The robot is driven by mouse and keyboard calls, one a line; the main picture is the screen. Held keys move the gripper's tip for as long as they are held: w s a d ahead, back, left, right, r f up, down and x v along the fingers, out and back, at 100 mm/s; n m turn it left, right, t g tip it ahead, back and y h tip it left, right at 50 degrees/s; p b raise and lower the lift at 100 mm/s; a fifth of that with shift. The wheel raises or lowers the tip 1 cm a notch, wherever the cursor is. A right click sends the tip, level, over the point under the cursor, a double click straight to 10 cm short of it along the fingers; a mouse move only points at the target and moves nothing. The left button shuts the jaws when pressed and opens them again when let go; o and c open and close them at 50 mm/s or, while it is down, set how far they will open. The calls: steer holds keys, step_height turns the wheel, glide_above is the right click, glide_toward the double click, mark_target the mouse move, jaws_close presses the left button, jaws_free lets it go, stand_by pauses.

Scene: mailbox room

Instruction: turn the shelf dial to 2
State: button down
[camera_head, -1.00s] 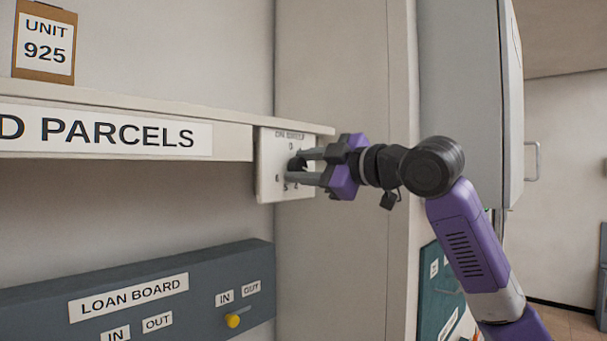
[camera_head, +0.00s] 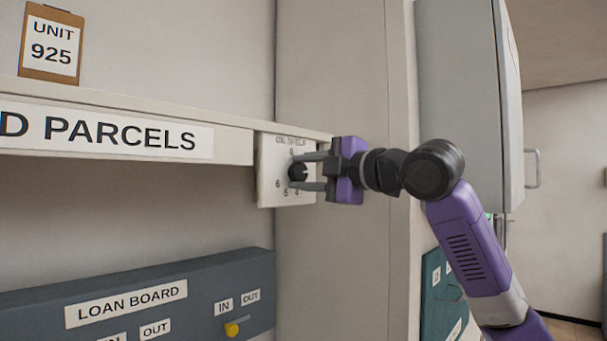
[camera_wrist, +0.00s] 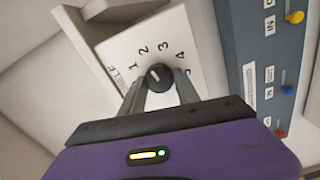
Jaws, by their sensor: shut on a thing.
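The shelf dial is a small black knob (camera_head: 298,172) on a white plate (camera_head: 270,185) at the right end of the parcel shelf. In the wrist view the knob (camera_wrist: 158,78) sits amid an arc of numbers, with 1 to 5 readable. A pale mark on its face seems to point to the upper left, near 1 and 2; I cannot tell exactly which. My gripper (camera_head: 313,171) reaches in from the right and is shut on the knob, one finger above and one below. In the wrist view my gripper (camera_wrist: 150,92) has its fingers at the knob's sides.
A tall pale panel (camera_head: 330,80) stands right behind the dial, and a grey cabinet (camera_head: 465,100) stands further right.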

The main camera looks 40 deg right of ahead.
steer(key=shift+f, duration=0.1)
steer(key=c, duration=0.9)
jaws_free()
steer(key=s+b, duration=0.2)
steer(key=s, duration=0.5)
steer(key=shift+s, duration=0.4)
steer(key=shift+d, duration=0.1)
